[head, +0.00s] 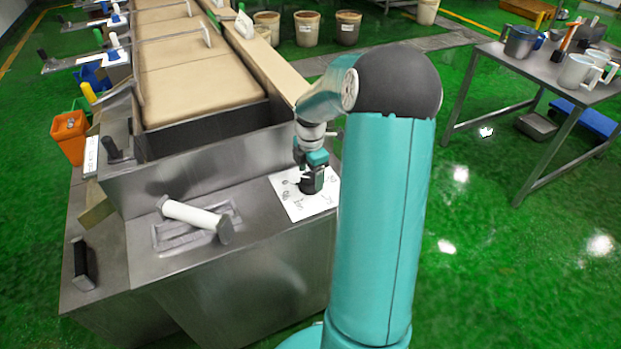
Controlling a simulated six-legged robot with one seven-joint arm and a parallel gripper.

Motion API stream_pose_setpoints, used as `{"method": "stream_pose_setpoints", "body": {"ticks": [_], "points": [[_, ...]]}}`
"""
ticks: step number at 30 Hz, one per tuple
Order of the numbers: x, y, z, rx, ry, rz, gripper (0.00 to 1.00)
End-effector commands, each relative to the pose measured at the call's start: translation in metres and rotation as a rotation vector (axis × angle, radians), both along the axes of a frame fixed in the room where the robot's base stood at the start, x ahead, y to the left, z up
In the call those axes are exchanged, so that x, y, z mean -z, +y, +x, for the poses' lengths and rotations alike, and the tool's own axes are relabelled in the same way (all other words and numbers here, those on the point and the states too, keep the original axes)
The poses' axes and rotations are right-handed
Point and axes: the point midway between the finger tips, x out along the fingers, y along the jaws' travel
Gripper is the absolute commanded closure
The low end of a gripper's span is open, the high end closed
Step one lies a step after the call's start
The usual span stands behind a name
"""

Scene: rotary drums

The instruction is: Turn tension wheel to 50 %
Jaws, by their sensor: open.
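A white panel (299,209) with dark printed marks lies on the right end of the metal machine top. My gripper (311,186) reaches down over this panel from my teal arm and is open. Dark parts at its tip sit close above or at the panel. I cannot tell finger from wheel there, so the tension wheel is not clearly visible. The wheel's setting is too small and too covered to read, and I cannot tell whether the gripper touches it.
A white roller handle (195,216) lies over a recess left of the panel. A tan conveyor belt (200,78) runs behind. A metal table (540,72) with jugs stands at right. An orange bin (69,138) stands at left. Green floor is free between machine and table.

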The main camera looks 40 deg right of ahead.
Motion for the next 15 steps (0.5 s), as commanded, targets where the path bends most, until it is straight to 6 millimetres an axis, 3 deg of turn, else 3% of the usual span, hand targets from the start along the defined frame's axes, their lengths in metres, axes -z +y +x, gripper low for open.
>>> {"method": "stream_pose_setpoints", "body": {"ticks": [6, 15], "points": [[0.022, 0.0, 0.0, -0.001, 0.001, 0.0, 0.25], [0.024, -0.001, 0.0, 0.0, 0.0, -0.001, 0.27]]}}
